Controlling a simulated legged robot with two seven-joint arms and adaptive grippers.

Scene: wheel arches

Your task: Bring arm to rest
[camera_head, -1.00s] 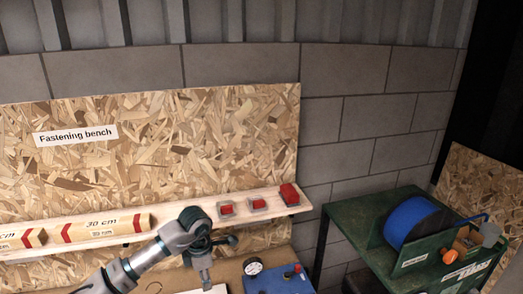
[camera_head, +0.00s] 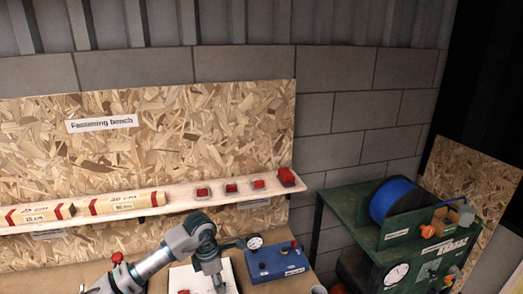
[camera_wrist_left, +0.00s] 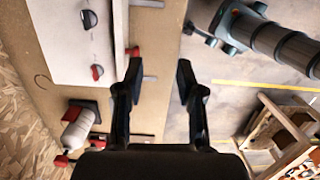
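My left arm comes in from the lower left in the head view and bends down over the bench. Its gripper (camera_head: 217,283) is at the lower edge of that view, over a white sheet or panel, and its fingers are hard to make out. In the left wrist view the two black fingers of the left gripper (camera_wrist_left: 159,72) are apart with nothing between them. The bench edge lies below or beside them, with floor to the right. A teal and grey limb (camera_wrist_left: 270,35), likely mine, shows at the upper right there. My right gripper is not identifiable.
A shelf (camera_head: 180,199) holds wooden blocks marked in cm (camera_head: 120,203) and several red pieces (camera_head: 232,186). A blue box (camera_head: 275,263) with a gauge stands on the bench. A green cart (camera_head: 345,205) with a blue spool (camera_head: 393,199) is at right. A wooden stool (camera_wrist_left: 285,140) stands on the floor.

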